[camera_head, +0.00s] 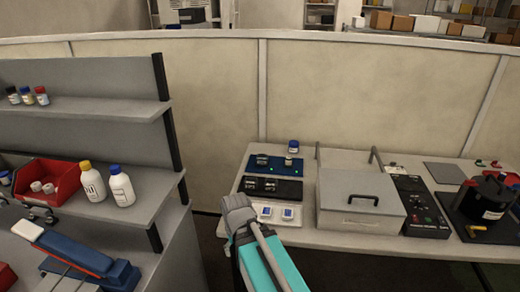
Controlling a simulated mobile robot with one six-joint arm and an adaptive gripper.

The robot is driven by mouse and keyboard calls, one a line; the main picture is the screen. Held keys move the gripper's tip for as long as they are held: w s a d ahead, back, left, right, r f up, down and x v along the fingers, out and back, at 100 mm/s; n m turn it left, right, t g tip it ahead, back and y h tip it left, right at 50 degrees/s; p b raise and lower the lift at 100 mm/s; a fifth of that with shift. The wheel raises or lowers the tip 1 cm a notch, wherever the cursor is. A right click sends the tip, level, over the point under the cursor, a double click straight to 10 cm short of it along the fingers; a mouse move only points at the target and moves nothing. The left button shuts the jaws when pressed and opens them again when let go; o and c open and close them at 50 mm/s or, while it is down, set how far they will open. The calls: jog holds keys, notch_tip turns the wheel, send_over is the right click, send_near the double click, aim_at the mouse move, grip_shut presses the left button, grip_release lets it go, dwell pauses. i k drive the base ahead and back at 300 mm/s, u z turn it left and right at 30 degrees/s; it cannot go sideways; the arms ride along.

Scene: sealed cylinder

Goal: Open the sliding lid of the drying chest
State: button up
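The drying chest appears to be the light grey box (355,222) on the right-hand bench. Its flat lid (345,182) covers the top and looks shut. A dark bar handle (363,199) stands on the lid, near its front right. My arm, teal and grey, reaches up from the bottom middle. Its grey end with my gripper (238,208) is at the bench's left edge, left of the chest and apart from it. The fingers cannot be made out, so whether they are open or shut does not show.
A black control panel (417,205) adjoins the chest's right side. Left of the chest are a dark tray (270,188) and white-and-blue items (276,214), close to my gripper. A black round vessel (483,198) stands at far right. Shelves with bottles (121,187) fill the left.

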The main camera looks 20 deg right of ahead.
aim_at(352, 192)
jog(key=z, duration=1.35)
